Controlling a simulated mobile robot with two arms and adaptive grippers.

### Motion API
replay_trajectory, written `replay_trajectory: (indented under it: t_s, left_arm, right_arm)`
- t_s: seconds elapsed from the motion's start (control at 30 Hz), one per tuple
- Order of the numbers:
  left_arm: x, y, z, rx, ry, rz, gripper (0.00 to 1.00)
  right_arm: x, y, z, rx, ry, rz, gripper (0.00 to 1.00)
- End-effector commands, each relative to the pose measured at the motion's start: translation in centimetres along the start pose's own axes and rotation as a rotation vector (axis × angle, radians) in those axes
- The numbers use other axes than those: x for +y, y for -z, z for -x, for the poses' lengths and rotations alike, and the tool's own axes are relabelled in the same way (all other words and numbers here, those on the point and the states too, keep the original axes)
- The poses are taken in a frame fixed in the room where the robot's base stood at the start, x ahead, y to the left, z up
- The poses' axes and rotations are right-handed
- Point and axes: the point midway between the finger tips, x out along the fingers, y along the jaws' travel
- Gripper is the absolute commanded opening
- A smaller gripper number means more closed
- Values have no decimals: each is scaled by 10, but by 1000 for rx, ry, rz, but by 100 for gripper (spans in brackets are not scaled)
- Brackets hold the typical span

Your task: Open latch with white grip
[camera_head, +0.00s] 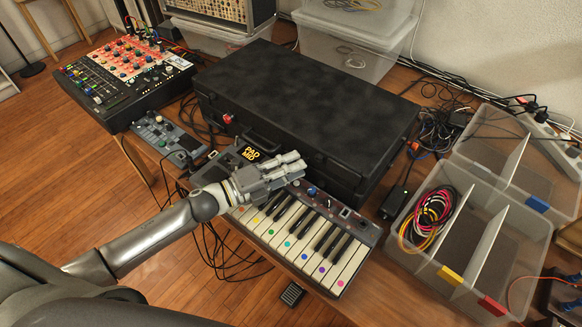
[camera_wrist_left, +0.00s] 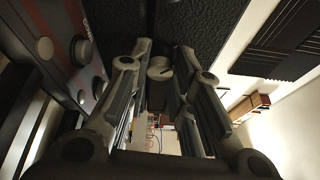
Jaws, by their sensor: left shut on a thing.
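The black case (camera_head: 310,95) lies closed on the table behind the small keyboard. A latch with a red grip (camera_head: 228,118) is on the left part of its front face. My left gripper (camera_head: 298,167) is at the right part of that front face, above the keyboard's back edge. In the left wrist view my left gripper (camera_wrist_left: 162,66) is shut on a pale, rounded piece at the case front, the white grip (camera_wrist_left: 159,70) of a latch. In the head view the gripper hides this latch. My right gripper does not show.
The keyboard (camera_head: 305,236) lies just below my left gripper. A mixer (camera_head: 110,95) and a small blue device (camera_head: 160,132) stand to the left. A clear divided bin (camera_head: 440,275) with cables, a black power adapter (camera_head: 394,202) and loose cables are to the right.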

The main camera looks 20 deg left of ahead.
Motion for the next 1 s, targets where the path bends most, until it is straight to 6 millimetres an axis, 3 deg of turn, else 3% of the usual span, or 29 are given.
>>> replay_trajectory:
  t_s: [0.4, 0.43, 0.6, 1.0]
  left_arm:
    - [0, 0, 0, -1, 3, 11, 0]
    - [0, 0, 0, -1, 3, 11, 22]
    - [0, 0, 0, -1, 3, 10, 43]
    - [1, 0, 4, -1, 2, 9, 43]
  right_arm:
    - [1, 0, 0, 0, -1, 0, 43]
    - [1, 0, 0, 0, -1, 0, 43]
    - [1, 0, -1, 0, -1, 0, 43]
    - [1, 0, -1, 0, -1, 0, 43]
